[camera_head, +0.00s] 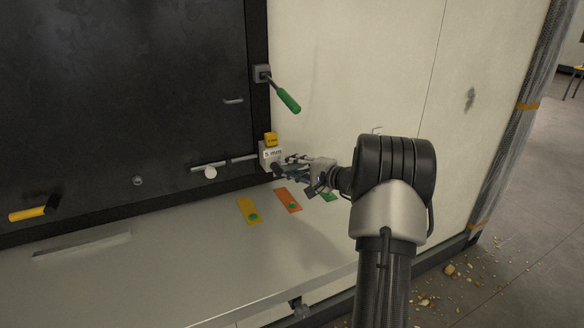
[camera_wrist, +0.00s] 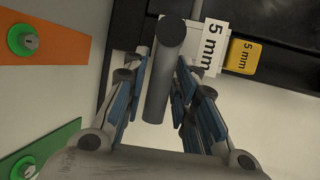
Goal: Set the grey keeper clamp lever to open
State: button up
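The grey keeper clamp lever (camera_wrist: 163,85) shows in the wrist view as a round grey bar, its end toward the camera, between my gripper's fingers. My gripper (camera_head: 283,169) is at the lower right corner of the dark panel in the head view. Its blue-padded fingers stand apart on both sides of the bar; a narrow gap shows on the left, and contact on the right is unclear. A white block marked 5 mm (camera_head: 270,155) is right behind the fingertips. A yellow 5 mm tag (camera_wrist: 243,56) sits beside it. In the head view my gripper hides most of the lever.
A green-handled lever (camera_head: 288,100) hangs above. A horizontal rod with a pale knob (camera_head: 210,173) is to the left, and a yellow handle (camera_head: 28,214) farther left. Yellow (camera_head: 246,206), orange (camera_head: 286,197) and green (camera_head: 329,197) plates lie on the metal shelf (camera_head: 180,265) below.

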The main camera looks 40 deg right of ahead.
grip_shut()
dwell(0.3)
dwell(0.4)
